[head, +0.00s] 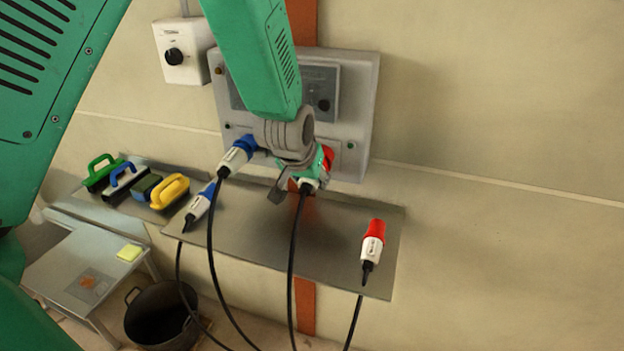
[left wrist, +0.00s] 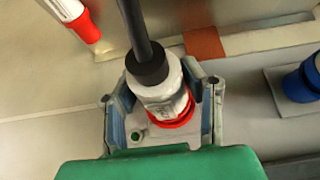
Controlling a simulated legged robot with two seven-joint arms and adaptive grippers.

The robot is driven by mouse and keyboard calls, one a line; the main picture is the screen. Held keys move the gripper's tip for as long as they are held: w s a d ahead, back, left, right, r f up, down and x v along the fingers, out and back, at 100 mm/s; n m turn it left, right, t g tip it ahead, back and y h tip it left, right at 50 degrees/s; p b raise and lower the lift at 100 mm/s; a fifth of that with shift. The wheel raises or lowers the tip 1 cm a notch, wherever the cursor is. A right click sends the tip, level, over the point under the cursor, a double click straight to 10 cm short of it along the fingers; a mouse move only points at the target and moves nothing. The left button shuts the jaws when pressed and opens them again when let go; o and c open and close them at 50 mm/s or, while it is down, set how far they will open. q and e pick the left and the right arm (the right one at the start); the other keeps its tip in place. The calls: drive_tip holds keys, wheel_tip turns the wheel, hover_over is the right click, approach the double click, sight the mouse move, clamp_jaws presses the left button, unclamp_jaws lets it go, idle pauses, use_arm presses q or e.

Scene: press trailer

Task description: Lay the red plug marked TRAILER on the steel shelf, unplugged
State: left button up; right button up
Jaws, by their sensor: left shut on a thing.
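My left gripper (head: 306,174) is at the front of the wall panel, shut on a red and white plug (head: 312,184) with a black cable hanging down. In the left wrist view, the gripper (left wrist: 162,112) has its fingers on both sides of this plug (left wrist: 158,91). Its red ring faces the panel; I cannot tell if it is seated in a socket. Another red and white plug (head: 373,247) lies at the right end of the steel shelf (head: 318,238). I cannot read the marking on either plug. My right gripper is out of view.
A blue plug (head: 236,157) sits at the panel (head: 356,105), left of my gripper. Another blue plug (head: 200,204) lies on the shelf's left part. Several brushes, including a yellow one (head: 170,191), stand further left. The shelf's middle is bare; cables hang in front.

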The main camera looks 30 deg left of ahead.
use_arm(q)
drive_tip(key=s+d, duration=0.1)
drive_tip(key=s, duration=0.6)
drive_tip(key=shift+s+d+p, duration=0.15)
drive_tip(key=shift+d+p, duration=0.2)
drive_tip(key=shift+p, duration=0.05)
idle(0.8)
